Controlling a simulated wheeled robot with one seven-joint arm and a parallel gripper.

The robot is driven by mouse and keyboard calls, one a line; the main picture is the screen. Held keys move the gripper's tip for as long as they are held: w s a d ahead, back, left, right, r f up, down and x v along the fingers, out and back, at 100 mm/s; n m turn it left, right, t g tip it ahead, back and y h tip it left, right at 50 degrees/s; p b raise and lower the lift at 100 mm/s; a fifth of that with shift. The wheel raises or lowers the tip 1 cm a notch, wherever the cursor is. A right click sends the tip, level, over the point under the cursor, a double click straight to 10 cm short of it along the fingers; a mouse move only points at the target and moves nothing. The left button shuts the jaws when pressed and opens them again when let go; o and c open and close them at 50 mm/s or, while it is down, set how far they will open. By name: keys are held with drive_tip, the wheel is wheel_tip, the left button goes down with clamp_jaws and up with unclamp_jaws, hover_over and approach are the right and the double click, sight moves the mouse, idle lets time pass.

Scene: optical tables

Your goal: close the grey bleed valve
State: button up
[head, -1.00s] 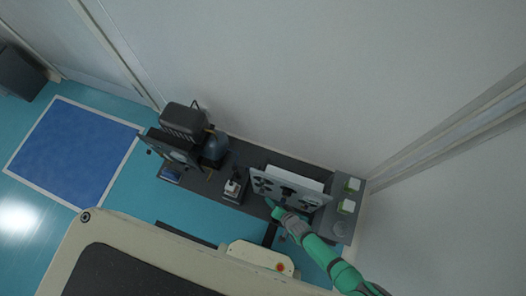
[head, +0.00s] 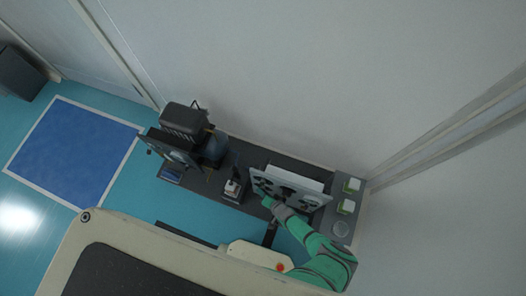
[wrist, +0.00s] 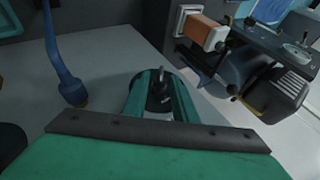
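My green gripper (head: 268,201) is at the front lower-left edge of the upright grey panel (head: 315,198) in the head view. In the wrist view my gripper (wrist: 162,98) has its two green fingers apart. A small dark grey fitting with a short handle (wrist: 160,88), which looks like the bleed valve, shows between them. I cannot tell whether the fingers touch it, or the handle's exact angle. The valve cannot be made out in the head view, where the gripper and panel crowd that spot.
An orange and white block (wrist: 205,32) and a dark motor-like machine (wrist: 270,95) are to the right. The dark bench (head: 228,182) stands against the wall. Blue floor lies open at left.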

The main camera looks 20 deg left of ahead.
drive_tip(key=shift+w+a+f, duration=0.1)
drive_tip(key=shift+a+f, duration=0.05)
drive_tip(key=shift+f, duration=0.05)
clamp_jaws()
drive_tip(key=shift+s+a+f+h, duration=0.15)
drive_tip(key=shift+s+h, duration=0.25)
drive_tip(key=shift+h, duration=0.7)
drive_tip(key=shift+a+n+h, duration=0.25)
drive_tip(key=shift+n+h, duration=0.15)
drive_tip(key=shift+h, duration=0.2)
drive_tip(key=shift+w+a+r+h, duration=0.1)
drive_tip(key=shift+r+h, duration=0.1)
drive_tip(key=shift+h, duration=0.1)
drive_tip(key=shift+w+r, duration=0.2)
drive_tip(key=shift+w, duration=0.25)
